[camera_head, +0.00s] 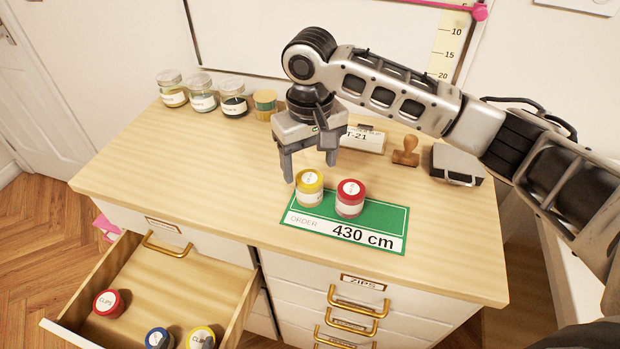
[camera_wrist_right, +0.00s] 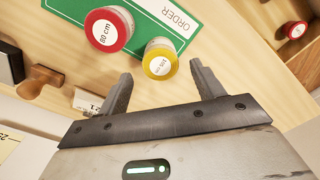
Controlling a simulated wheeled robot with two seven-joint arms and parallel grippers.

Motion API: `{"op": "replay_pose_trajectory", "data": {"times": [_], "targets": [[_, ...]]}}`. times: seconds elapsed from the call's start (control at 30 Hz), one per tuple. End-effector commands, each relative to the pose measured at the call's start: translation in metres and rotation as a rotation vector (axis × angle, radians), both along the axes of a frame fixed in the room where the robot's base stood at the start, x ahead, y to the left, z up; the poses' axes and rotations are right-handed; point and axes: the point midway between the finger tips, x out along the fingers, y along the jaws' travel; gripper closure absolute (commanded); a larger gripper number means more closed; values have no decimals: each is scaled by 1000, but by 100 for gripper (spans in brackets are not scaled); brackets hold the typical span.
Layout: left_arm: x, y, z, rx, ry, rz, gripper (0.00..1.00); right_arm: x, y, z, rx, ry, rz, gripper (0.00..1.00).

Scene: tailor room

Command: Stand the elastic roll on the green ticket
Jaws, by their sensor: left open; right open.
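The green ticket (camera_head: 372,221) lies on the worktop, printed "ORDER" and "430 cm". A yellow roll (camera_head: 309,194) stands upright on its left part. A red roll (camera_head: 349,204) stands upright to its right, also on the ticket. In the right wrist view the red roll (camera_wrist_right: 109,30) reads "80 cm"; the yellow roll (camera_wrist_right: 160,58) has a label that is hard to read. My right gripper (camera_head: 310,170) is open and empty, pointing down just above and behind the yellow roll. In the wrist view the yellow roll lies ahead of the fingertips. My left gripper is not in view.
Several jars (camera_head: 202,94) and a stack of yellow-green spools (camera_head: 265,104) line the back left. A white box (camera_head: 364,139), wooden stamp (camera_head: 405,152) and dark case (camera_head: 456,164) stand at the back right. The open drawer (camera_head: 150,290) holds several round tins. The worktop's left is clear.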

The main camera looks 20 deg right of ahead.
Motion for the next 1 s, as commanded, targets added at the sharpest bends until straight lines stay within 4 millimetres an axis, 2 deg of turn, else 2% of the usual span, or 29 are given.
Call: {"op": "replay_pose_trajectory", "data": {"times": [0.1, 0.33, 0.5, 1.0], "targets": [[0, 0, 0, -1, -1, -1, 33, 1, 1, 25, 2, -4, 1, 33], [1, -1, 1, -3, -3, -1, 33, 0, 1, 54, 0, 0, 1, 33], [1, -1, 1, -4, -4, -2, 33, 0, 0, 59, 1, 1, 1, 33], [4, -1, 3, -4, -12, -3, 33, 0, 0, 58, 0, 1, 1, 33]]}}
